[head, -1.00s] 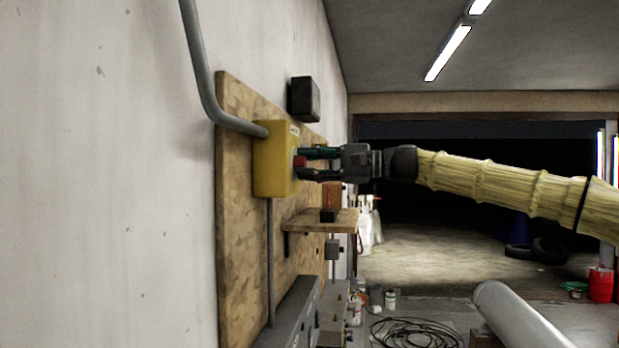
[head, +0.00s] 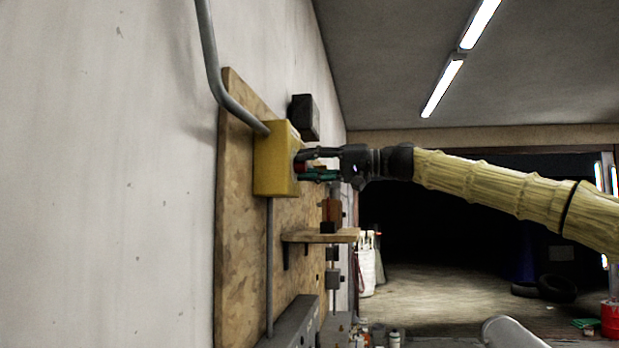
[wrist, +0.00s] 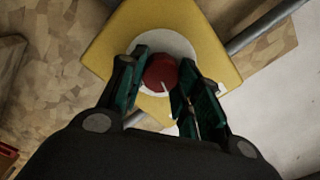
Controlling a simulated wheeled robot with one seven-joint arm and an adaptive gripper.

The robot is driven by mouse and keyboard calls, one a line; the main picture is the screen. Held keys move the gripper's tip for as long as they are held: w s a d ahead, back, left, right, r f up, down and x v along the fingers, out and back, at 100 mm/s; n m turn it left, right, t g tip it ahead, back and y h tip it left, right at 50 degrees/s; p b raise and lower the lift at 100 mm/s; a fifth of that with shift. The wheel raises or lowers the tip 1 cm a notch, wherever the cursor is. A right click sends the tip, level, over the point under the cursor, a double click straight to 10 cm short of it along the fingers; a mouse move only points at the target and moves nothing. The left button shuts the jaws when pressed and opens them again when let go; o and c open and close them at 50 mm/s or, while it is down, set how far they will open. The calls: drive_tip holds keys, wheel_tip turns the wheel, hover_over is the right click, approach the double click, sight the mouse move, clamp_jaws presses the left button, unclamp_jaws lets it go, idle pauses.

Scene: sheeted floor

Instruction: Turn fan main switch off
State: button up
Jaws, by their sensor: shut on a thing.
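The fan main switch is a yellow box (head: 274,160) on a wooden board on the left wall, with a conduit entering its top. In the wrist view the yellow box (wrist: 209,40) shows a pale round plate (wrist: 186,47) with a red knob (wrist: 160,72) at its middle. The knob carries a short white mark. My gripper (head: 304,164) is at the front face of the box. In the wrist view its green fingers (wrist: 158,88) stand on either side of the red knob and are shut on it. The box appears turned in the wrist view.
A small wooden shelf (head: 318,236) with an orange-brown item (head: 331,212) sits below my gripper. A black box (head: 304,117) is on the wall above. Grey boxes (head: 290,326) are low on the wall. Open floor (head: 440,290) lies to the right.

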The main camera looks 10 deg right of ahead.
drive_tip(key=shift+n+b, duration=1.1)
drive_tip(key=shift+n, duration=0.9)
drive_tip(key=o, duration=1)
drive_tip(key=shift+d, duration=0.1)
drive_tip(key=v, duration=1.2)
